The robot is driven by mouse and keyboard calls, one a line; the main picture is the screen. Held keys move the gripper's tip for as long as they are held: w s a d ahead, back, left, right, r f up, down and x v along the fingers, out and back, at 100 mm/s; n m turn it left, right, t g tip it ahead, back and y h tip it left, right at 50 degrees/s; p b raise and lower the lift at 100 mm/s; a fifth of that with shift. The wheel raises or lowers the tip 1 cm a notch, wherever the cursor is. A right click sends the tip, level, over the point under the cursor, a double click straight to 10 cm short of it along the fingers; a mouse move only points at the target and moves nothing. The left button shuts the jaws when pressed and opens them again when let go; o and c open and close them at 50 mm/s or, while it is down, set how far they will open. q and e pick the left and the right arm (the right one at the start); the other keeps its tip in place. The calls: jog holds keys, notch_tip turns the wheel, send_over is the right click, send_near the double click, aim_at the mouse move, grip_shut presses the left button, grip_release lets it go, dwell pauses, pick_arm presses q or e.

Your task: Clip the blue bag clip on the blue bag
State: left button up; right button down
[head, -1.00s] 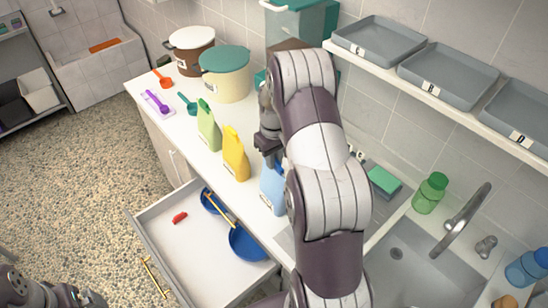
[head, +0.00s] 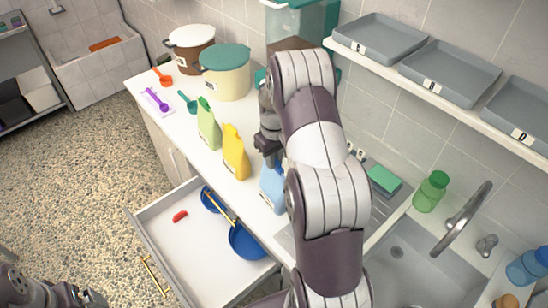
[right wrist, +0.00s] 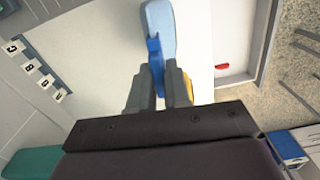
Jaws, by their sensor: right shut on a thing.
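The light blue bag (head: 272,188) stands upright on the white counter, partly hidden behind my right arm. My right gripper (head: 271,158) is just above the bag's top, pointing down. In the right wrist view, my right gripper (right wrist: 160,85) is shut on the darker blue bag clip (right wrist: 155,58). The clip overlaps the near end of the light blue bag (right wrist: 159,17); I cannot tell whether it grips the bag. In the head view the clip is hidden by the gripper. Only parts of my left arm show at the lower left; its gripper is not visible.
A yellow bag (head: 235,155) and a green bag (head: 208,125) stand left of the blue bag. The open drawer (head: 165,240) below holds a red clip (head: 180,216) and blue dishes (head: 247,243). A sink (head: 410,265) and green bottle (head: 430,192) are at right.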

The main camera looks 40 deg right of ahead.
jog(key=shift+f, duration=0.35)
dwell(0.6)
jog(key=c, duration=0.5)
grip_release()
jog(key=shift+r, duration=0.15)
jog(key=shift+r+p, duration=1.95)
jog(key=shift+r, duration=0.5)
jog(key=shift+f, duration=0.1)
